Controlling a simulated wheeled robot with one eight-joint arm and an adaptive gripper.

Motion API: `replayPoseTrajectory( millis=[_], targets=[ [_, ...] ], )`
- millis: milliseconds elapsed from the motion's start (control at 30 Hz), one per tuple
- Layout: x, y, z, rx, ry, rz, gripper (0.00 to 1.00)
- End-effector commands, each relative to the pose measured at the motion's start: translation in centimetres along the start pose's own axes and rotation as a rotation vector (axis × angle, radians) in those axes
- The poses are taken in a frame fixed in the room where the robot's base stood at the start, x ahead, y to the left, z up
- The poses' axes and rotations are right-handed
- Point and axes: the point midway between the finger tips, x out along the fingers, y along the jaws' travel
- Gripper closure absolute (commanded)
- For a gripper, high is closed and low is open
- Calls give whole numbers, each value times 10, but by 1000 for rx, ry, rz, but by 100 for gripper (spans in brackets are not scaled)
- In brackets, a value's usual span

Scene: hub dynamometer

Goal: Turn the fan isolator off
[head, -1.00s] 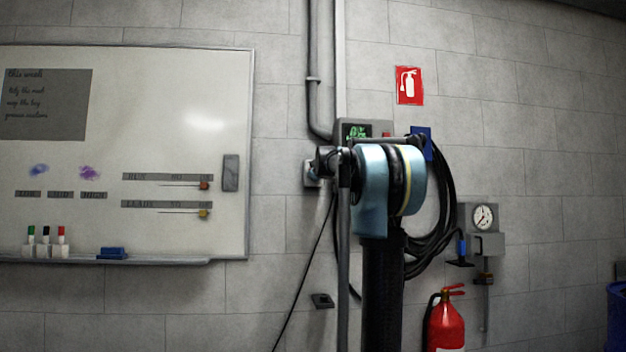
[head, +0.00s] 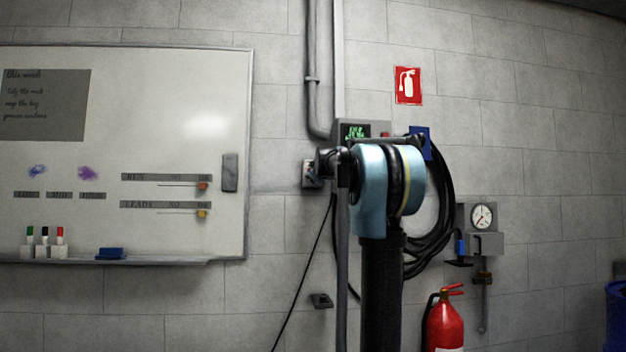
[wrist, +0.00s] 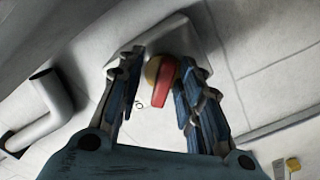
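The fan isolator shows in the wrist view as a pale grey box (wrist: 185,37) on the wall, with a red handle (wrist: 162,84) on a yellow round base (wrist: 152,68). A small "O" mark is on the box face to the left of the handle. My gripper (wrist: 160,75) is open, with one finger on each side of the handle. A gap shows between the handle and the left finger; the right finger is closer, and I cannot tell if it touches. In the head view my arm hides most of this area, and I cannot make out the handle there.
A grey box with a green display (head: 357,132) is on the wall behind my arm. A coiled black hose (head: 445,200) hangs to its right, near a gauge (head: 482,216) and a red extinguisher (head: 445,325). A whiteboard (head: 150,90) is at left. A pipe (wrist: 45,100) crosses the wrist view's left.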

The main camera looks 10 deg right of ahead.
Motion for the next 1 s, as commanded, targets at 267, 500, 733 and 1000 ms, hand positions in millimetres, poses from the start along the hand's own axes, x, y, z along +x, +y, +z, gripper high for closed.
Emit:
replayPoseTrajectory(
  millis=[267, 500, 733, 1000],
  targets=[
    [-5, -1, -1, 0, 3, -2, 67],
    [-33, -1, 0, -1, 2, -3, 67],
    [-61, -1, 0, -2, -1, -5, 67],
    [-92, -3, -2, 0, -6, -6, 67]
  ],
)
